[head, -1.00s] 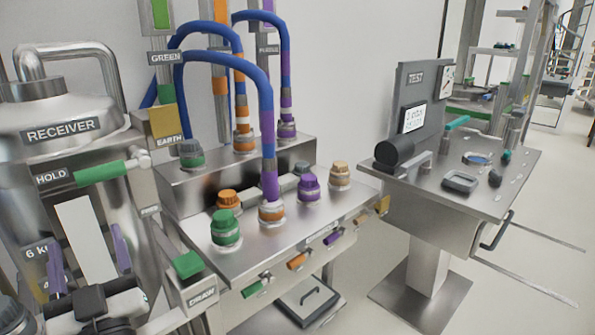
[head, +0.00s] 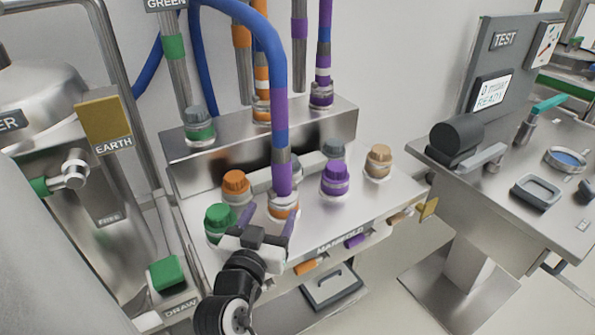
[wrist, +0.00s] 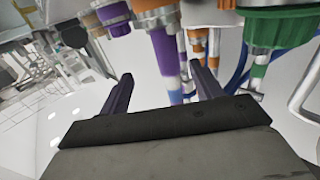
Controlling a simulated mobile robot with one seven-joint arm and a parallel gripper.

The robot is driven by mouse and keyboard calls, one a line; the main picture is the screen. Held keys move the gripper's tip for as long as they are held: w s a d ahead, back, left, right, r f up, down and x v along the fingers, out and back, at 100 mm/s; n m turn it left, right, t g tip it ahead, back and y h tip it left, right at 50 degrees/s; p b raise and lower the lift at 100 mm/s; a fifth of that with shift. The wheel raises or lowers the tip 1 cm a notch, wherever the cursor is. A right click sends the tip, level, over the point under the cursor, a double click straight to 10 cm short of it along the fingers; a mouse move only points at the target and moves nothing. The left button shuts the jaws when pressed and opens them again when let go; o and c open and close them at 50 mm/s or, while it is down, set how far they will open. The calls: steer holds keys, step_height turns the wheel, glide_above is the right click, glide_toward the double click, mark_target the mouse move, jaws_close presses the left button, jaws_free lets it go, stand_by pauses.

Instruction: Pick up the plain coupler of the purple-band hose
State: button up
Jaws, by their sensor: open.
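A blue hose (head: 268,60) arches down to a plain purple coupler (head: 281,180) with a grey collar above it. The coupler stands upright in a front manifold port (head: 284,207) with white and orange rings. My gripper (head: 267,214) is open and empty, low in front of that port. In the wrist view, which looks upside down, the purple coupler (wrist: 164,46) lies ahead, roughly between the directions of my two fingers (wrist: 160,78). It appears beyond the fingertips, not touched. Another hose end at the back has a purple-and-white striped coupler (head: 322,92).
Green (head: 219,220), orange (head: 236,184), purple (head: 335,178) and tan (head: 379,161) capped ports surround the coupler on the manifold (head: 330,225). A raised back block (head: 345,125) carries other hose ends. The test bench (head: 520,215) stands to the right.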

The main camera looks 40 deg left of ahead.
mark_target(283, 184)
steer(key=shift+w+a+f+b, duration=0.25)
steer(key=shift+w+b, duration=0.1)
steer(key=shift+b, duration=0.75)
steer(key=b+x, duration=0.1)
steer(key=b, duration=0.2)
steer(key=shift+w+a, duration=0.1)
steer(key=shift+w, duration=0.15)
steer(key=x, duration=0.3)
steer(key=p+x, duration=0.1)
steer(key=x, duration=0.1)
steer(key=shift+w+r, duration=0.1)
steer(key=shift+r, duration=0.3)
steer(key=x, duration=0.1)
steer(key=p+x, duration=0.1)
steer(key=x, duration=0.1)
steer(key=r+p+x, duration=0.1)
steer(key=x, duration=0.1)
steer(key=shift+a, duration=0.5)
steer(key=shift+w+a+f, duration=0.1)
steer(key=shift+w, duration=0.2)
steer(key=shift+c, duration=0.5)
steer(key=c, duration=1.2)
steer(key=shift+o, duration=0.2)
